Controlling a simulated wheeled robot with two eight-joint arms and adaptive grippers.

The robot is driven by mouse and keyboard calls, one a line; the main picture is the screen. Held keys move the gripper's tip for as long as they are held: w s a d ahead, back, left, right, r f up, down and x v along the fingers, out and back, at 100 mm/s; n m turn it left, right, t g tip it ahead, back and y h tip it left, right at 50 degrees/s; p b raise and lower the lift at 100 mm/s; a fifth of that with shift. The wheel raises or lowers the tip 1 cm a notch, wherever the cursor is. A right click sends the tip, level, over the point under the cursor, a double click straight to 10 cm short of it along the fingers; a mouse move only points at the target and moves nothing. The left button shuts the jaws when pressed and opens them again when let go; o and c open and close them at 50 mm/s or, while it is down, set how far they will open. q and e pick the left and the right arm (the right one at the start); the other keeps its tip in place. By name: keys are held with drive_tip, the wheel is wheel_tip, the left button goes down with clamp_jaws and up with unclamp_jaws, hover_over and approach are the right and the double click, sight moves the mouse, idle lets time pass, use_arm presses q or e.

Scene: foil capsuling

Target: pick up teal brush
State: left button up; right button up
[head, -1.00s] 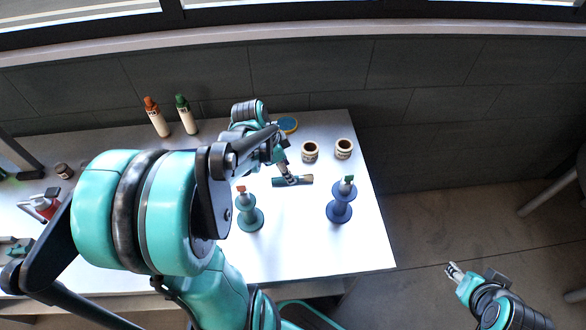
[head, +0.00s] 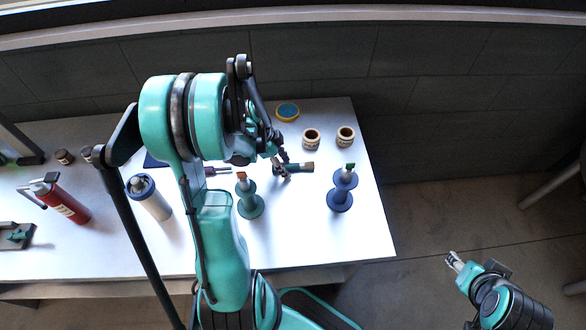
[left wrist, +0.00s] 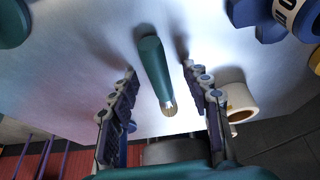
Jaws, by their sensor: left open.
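The teal brush lies on the white table, its tan tip (head: 308,167) pointing right in the head view. In the left wrist view its teal handle (left wrist: 152,65) runs between the fingers, with the pale tip toward the palm. My left gripper (head: 283,169) is at the brush and partly hides it in the head view. In the left wrist view the left gripper (left wrist: 159,70) is open, with a finger on each side of the brush and gaps between. My right gripper (head: 453,262) is off the table at the lower right, far from the brush; its jaw state is unclear.
A teal stand (head: 250,206) and a blue stand (head: 341,198) are in front of the brush. Two cream rolls (head: 312,138) (head: 345,135) and a yellow-rimmed blue disc (head: 287,112) lie behind.

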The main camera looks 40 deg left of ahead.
use_arm(q)
drive_tip(key=shift+r, duration=0.1)
clamp_jaws()
wheel_tip(320, 180, up, 10)
drive_tip(key=p, duration=0.3)
drive_tip(key=shift+p, duration=0.4)
